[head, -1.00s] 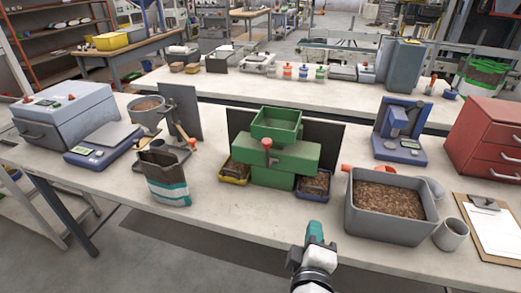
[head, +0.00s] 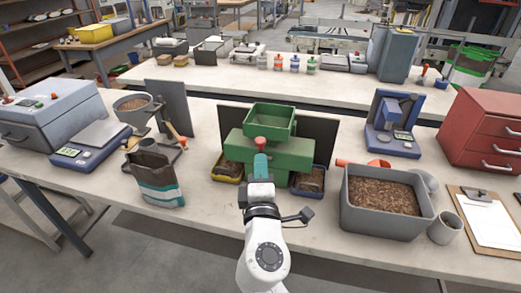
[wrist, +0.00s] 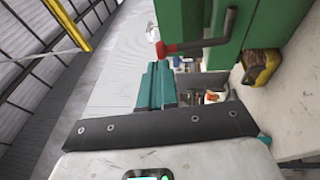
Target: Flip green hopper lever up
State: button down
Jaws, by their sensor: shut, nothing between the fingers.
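The green hopper machine (head: 292,156) stands mid-table with its open funnel (head: 271,121) on top. Its lever has a red grip (head: 261,142) on the front. In the wrist view the red grip (wrist: 190,46) joins a bent dark metal rod (wrist: 231,24) beside the green body (wrist: 280,25). My gripper (head: 261,160) is shut and empty, its teal fingertips just below the red grip. In the wrist view the fingertips (wrist: 158,68) lie close to the grip's free end; I cannot tell whether they touch. My gripper hides part of the machine's front.
A yellow-edged tray (head: 226,178) and a blue tray (head: 306,190) sit at the machine's sides. A grey bin of pellets (head: 385,222) with a red scoop (head: 362,164) stands to the right. A bag (head: 154,180) stands to the left. A dark panel is behind the machine.

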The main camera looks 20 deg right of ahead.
aim_at(263, 144)
jog(key=shift+p+x, duration=0.3)
jog(key=shift+x, duration=1.45)
jog(key=shift+w+d+r, duration=0.25)
jog(key=shift+w+r, duration=0.15)
jog(key=shift+r, duration=0.05)
jog(key=shift+w+d+r, duration=0.3)
jog(key=shift+w+r, duration=0.1)
jog(key=shift+r, duration=0.05)
jog(key=shift+s, duration=0.15)
